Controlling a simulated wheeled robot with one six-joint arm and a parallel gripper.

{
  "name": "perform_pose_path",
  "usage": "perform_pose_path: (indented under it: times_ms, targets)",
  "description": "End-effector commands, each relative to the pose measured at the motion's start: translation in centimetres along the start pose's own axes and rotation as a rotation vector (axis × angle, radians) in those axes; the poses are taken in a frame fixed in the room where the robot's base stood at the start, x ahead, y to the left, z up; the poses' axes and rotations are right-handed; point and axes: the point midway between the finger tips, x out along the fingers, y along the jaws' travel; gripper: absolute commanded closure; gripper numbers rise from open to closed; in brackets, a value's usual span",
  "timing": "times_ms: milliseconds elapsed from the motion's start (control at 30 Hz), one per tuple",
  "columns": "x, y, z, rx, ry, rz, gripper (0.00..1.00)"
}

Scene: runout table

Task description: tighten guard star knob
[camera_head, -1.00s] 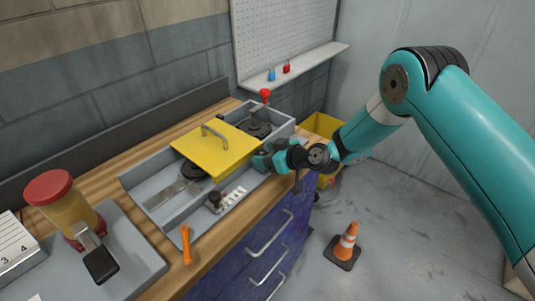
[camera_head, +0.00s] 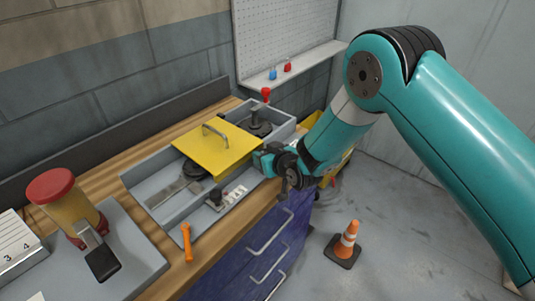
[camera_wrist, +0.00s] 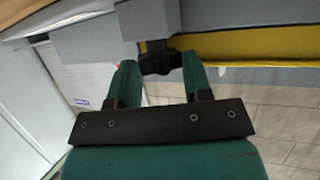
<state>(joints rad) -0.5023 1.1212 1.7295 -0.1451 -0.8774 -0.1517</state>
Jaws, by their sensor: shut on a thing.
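The yellow guard (camera_head: 222,150) with its grey handle lies flat over the middle of the grey machine tray on the bench. My gripper (camera_head: 262,161) is at the guard's right front edge. In the wrist view my gripper (camera_wrist: 160,72) has its two green fingers on either side of the black star knob (camera_wrist: 160,61), shut on it. The knob sits just below the guard's yellow edge (camera_wrist: 235,48) and a grey block. In the head view the knob is hidden behind my gripper.
An orange tool (camera_head: 187,242) and a small black knob (camera_head: 215,198) are at the tray's front. A red-topped jar (camera_head: 55,195) stands at left. A red knob (camera_head: 265,93) rises behind. A traffic cone (camera_head: 345,243) stands on the floor, with drawer handles (camera_head: 270,233) below the bench.

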Motion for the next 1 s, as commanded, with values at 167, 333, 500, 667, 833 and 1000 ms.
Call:
perform_pose_path:
  times_ms: [167, 333, 500, 667, 833, 1000]
  targets:
    - [-0.1, -0.2, 0.2, 0.010, -0.001, 0.019, 0.78]
    - [-0.1, -0.2, 0.2, 0.010, -0.001, 0.020, 0.79]
    - [-0.1, -0.2, 0.2, 0.011, -0.001, 0.019, 0.36]
    - [-0.1, -0.1, 0.1, 0.011, 0.001, 0.020, 0.29]
    - [-0.2, -0.1, 0.1, 0.010, 0.002, 0.021, 0.29]
    - [-1.6, -0.1, 0.1, 0.010, 0.002, 0.021, 0.29]
